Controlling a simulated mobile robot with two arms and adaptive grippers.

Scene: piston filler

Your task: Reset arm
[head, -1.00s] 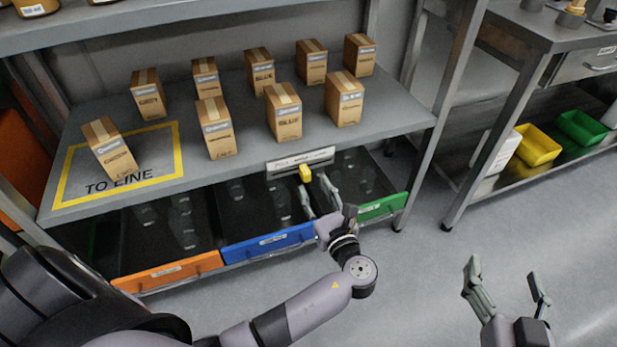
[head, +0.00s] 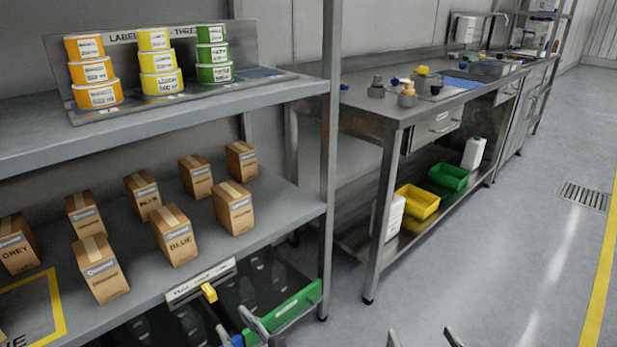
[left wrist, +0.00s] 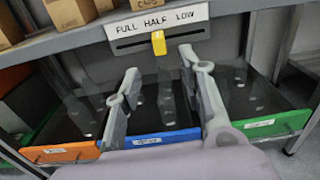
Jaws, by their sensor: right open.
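My left gripper (head: 238,328) is at the lower edge of the head view, in front of the drawers under the shelf. In the left wrist view (left wrist: 160,66) its two fingers are apart with nothing held between them. A yellow tab (left wrist: 158,43) hangs from a slotted plate (left wrist: 130,28) on the shelf edge, just beyond the fingertips. The tab also shows in the head view (head: 209,292). My right gripper (head: 423,338) shows only its fingertips at the bottom edge of the head view, apart and empty over the floor.
Drawers with orange (left wrist: 62,152), blue (left wrist: 150,139) and green (head: 284,311) fronts lie below the shelf. Several cartons (head: 175,236) stand on the shelf, with labelled tubs (head: 160,62) above. A steel bench (head: 400,108) stands to the right. The floor (head: 510,250) there is clear.

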